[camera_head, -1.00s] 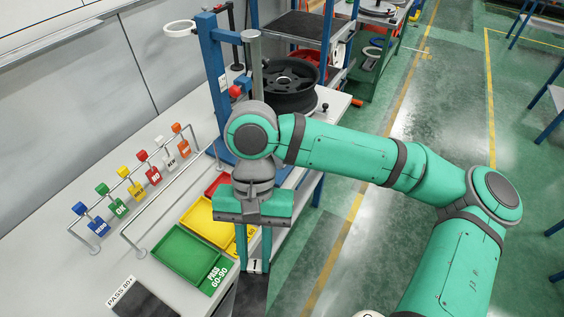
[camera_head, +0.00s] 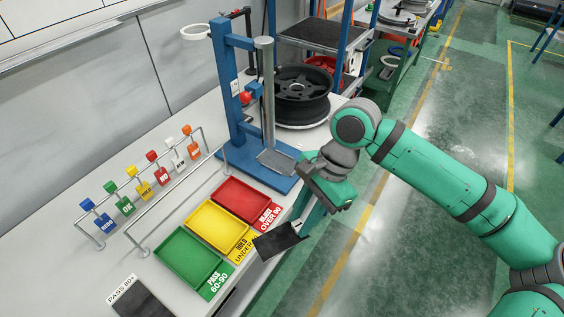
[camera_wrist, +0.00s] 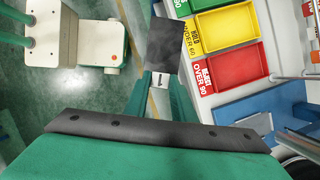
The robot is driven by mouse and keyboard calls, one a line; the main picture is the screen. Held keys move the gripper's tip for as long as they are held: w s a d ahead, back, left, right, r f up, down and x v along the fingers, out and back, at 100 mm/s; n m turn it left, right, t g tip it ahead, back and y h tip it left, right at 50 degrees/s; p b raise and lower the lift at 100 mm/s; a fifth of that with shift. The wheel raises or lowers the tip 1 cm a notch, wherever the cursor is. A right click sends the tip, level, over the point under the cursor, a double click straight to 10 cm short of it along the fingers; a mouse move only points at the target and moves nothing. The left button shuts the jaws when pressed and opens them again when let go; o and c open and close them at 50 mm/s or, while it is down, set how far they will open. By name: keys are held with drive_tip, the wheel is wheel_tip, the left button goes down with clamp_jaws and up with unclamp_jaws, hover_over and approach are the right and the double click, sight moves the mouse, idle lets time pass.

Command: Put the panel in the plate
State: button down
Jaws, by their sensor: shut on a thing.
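The panel (camera_head: 278,240) is a flat, dark grey sheet with a white end label. My gripper (camera_head: 303,226) is shut on it by its labelled end and holds it in front of the red and yellow trays, by the bench's front edge. In the wrist view the panel (camera_wrist: 175,42) extends away from my gripper (camera_wrist: 160,84), with the label "1" between the green fingers. A small grey metal plate (camera_head: 277,162) lies at the foot of the blue stand and looks empty; I cannot tell for sure that it is the plate named.
Green (camera_head: 188,259), yellow (camera_head: 217,231) and red (camera_head: 247,203) trays stand in a row. The blue stand (camera_head: 233,90) rises behind them. A dark wheel (camera_head: 300,97) sits further back. Coloured tags hang on a rail (camera_head: 150,220). A dark pad (camera_head: 142,298) lies at the front.

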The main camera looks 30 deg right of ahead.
drive_tip(key=w+d+f+m+t+h, duration=0.1)
drive_tip(key=w+d+f+m+t, duration=0.15)
drive_tip(key=d+m, duration=0.55)
drive_tip(key=w+d+f+m+t+h, duration=0.1)
drive_tip(key=w+d+f+m+t, duration=0.25)
drive_tip(key=d, duration=0.85)
drive_tip(key=w+a, duration=0.2)
drive_tip(key=w, duration=0.3)
drive_tip(key=w+a+m+g, duration=0.1)
drive_tip(key=w+a, duration=0.1)
drive_tip(key=w, duration=0.4)
drive_tip(key=w+a+g, duration=0.1)
drive_tip(key=w+a, duration=0.2)
drive_tip(key=w, duration=0.2)
drive_tip(key=shift+w+r, duration=0.15)
drive_tip(key=shift+r, duration=0.25)
drive_tip(key=f, duration=0.2)
drive_tip(key=shift+s+d+f, duration=0.15)
drive_tip(key=shift+s+f, duration=0.1)
drive_tip(key=shift+f, duration=0.5)
drive_tip(key=shift+w, duration=0.1)
drive_tip(key=c, duration=1.5)
unclamp_jaws()
drive_tip(key=shift+f, duration=0.1)
